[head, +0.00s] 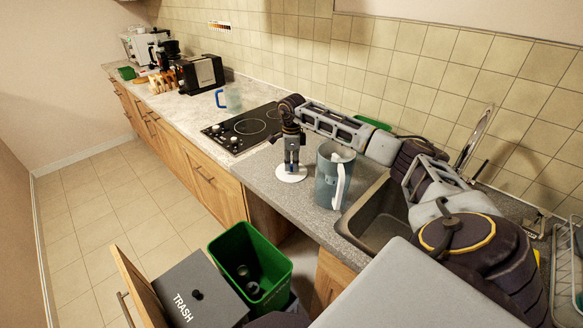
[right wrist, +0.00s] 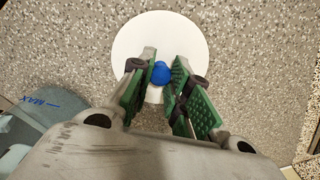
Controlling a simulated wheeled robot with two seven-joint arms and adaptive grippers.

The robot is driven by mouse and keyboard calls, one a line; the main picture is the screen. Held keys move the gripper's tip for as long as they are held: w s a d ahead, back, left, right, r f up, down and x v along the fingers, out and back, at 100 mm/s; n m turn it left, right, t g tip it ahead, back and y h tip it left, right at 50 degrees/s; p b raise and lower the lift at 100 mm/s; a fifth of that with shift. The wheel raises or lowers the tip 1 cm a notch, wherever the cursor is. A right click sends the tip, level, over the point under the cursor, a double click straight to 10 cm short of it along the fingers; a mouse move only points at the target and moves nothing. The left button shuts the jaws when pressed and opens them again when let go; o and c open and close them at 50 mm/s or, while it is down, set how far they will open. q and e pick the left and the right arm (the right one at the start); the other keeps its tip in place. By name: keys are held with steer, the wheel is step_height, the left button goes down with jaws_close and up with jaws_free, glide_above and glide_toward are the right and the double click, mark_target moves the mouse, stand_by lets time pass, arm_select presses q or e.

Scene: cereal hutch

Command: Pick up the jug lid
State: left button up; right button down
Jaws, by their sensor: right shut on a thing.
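The jug lid (head: 291,177) is a flat white disc with a blue knob. It is on or just above the grey counter, left of the jug; I cannot tell whether it touches the counter. My right gripper (head: 291,166) points straight down over it. In the right wrist view the green-padded fingers (right wrist: 161,84) are shut on the blue knob in the middle of the white lid (right wrist: 190,30). The clear grey jug (head: 325,182) with a white handle stands upright beside it, and its rim with a MAX mark shows in the right wrist view (right wrist: 38,118). My left gripper is not in view.
A sink (head: 377,218) lies right of the jug. A black hob (head: 243,127) and another jug with a blue handle (head: 231,97) are further left. A green bin (head: 249,262) and a trash lid (head: 197,292) stand below the counter edge.

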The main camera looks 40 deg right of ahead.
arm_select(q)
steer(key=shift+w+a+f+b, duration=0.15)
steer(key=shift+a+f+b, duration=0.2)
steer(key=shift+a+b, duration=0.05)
arm_select(e)
step_height(320, 180, up, 10)
stand_by(0.3)
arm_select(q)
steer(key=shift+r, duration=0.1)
arm_select(e)
steer(key=shift+r, duration=0.1)
stand_by(0.3)
